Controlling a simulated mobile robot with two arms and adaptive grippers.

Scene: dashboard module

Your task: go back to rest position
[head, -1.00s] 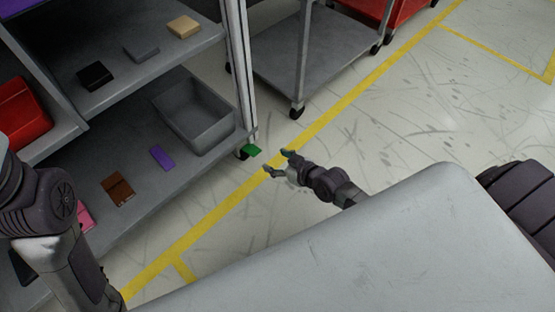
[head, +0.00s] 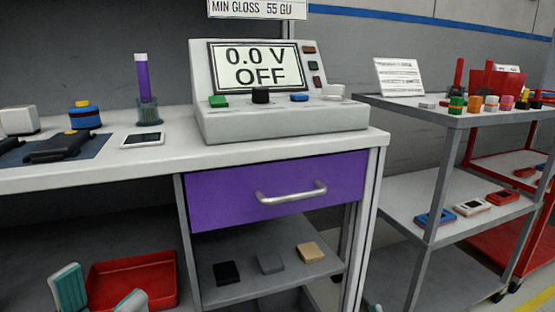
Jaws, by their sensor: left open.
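My left gripper (head: 100,299) shows at the bottom left edge of the head view. Its two fingers, pale with a teal pad visible on one, stand apart with nothing seen between them. It is in front of the lower part of the bench, near a red bin (head: 140,262). The rest of my left arm is below the picture. My right gripper is not in view.
The bench (head: 170,162) carries a meter console (head: 285,120) reading "0.0 V OFF". Its purple drawer (head: 230,196) is shut. Small blocks lie on the shelf (head: 240,290) below. A grey cart (head: 400,195) and a red cart (head: 480,262) stand at right.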

